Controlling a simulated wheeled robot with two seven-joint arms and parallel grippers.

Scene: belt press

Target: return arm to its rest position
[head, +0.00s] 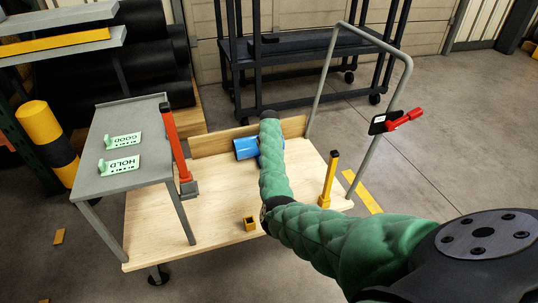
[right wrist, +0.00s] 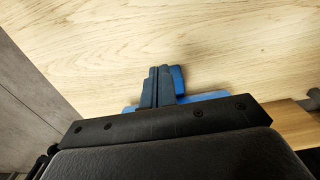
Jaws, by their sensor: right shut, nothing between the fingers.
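My right arm, in a green sleeve, reaches in from the lower right of the head view over a wooden cart deck (head: 165,225). Its gripper is hidden behind the arm there. In the right wrist view the right gripper (right wrist: 160,72) shows dark fingers shut together, with nothing between them, over the wood. A blue object (head: 246,148) lies on the deck beside the arm's far end; it also shows just behind the fingers in the wrist view (right wrist: 205,97). I cannot tell whether the fingers touch it. My left gripper is not in view.
A grey side table (head: 130,130) with GOOD (head: 124,140) and HOLD (head: 119,163) signs stands left. An orange post (head: 174,145) and a yellow post (head: 329,180) flank the deck. A small yellow block (head: 249,224) lies near the front.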

